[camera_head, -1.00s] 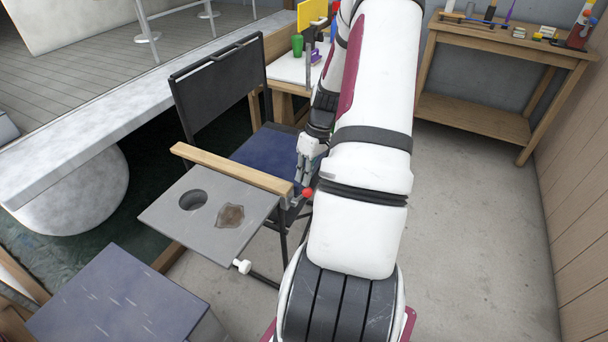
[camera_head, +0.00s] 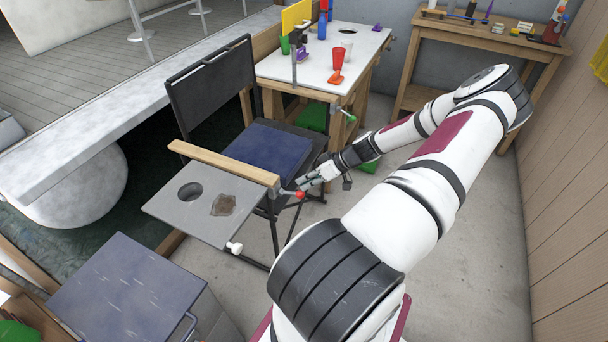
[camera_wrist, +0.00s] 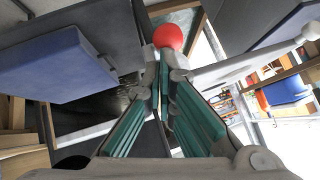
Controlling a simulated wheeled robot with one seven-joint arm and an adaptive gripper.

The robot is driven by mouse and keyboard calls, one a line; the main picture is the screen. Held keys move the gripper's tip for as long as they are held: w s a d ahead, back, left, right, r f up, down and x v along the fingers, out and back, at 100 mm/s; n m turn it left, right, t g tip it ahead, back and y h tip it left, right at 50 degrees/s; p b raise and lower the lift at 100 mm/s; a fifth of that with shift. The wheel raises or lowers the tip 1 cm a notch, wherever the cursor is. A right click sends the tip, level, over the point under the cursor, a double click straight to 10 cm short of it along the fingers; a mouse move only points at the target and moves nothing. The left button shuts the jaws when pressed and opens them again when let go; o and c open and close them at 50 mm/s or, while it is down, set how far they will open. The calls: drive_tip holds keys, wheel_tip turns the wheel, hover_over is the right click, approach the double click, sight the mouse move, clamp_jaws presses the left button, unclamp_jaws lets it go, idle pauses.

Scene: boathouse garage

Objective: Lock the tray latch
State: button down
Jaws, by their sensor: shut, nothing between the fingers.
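The grey side tray (camera_head: 165,210) of the folding chair, with a round hole and a brown stain, lies flat beside the wooden armrest (camera_head: 222,163). The tray latch's red ball knob (camera_head: 300,194) sits on a short grey lever (camera_head: 287,192) at the armrest's near right end. My gripper (camera_head: 301,185) is shut and empty, reaching in from the right next to the knob. In the wrist view the red knob (camera_wrist: 168,36) is just beyond my closed fingertips (camera_wrist: 161,62). I cannot tell whether they touch it.
The black chair (camera_head: 212,90) has a blue seat cushion (camera_head: 266,152). A white-topped table (camera_head: 315,68) with cups stands behind, a wooden workbench (camera_head: 490,38) at the back right. A blue-topped box (camera_head: 125,290) is at front left. Right floor is clear.

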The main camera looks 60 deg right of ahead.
wheel_tip(320, 180, down, 7)
drive_tip(key=s+t+b, duration=0.2)
drive_tip(key=t+b, duration=0.1)
drive_tip(key=shift+s+t+y, duration=0.2)
drive_tip(key=shift+t+y, duration=0.1)
drive_tip(key=shift+y, duration=0.1)
drive_tip(key=shift+d+f, duration=0.1)
drive_tip(key=shift+f, duration=0.05)
idle(0.6)
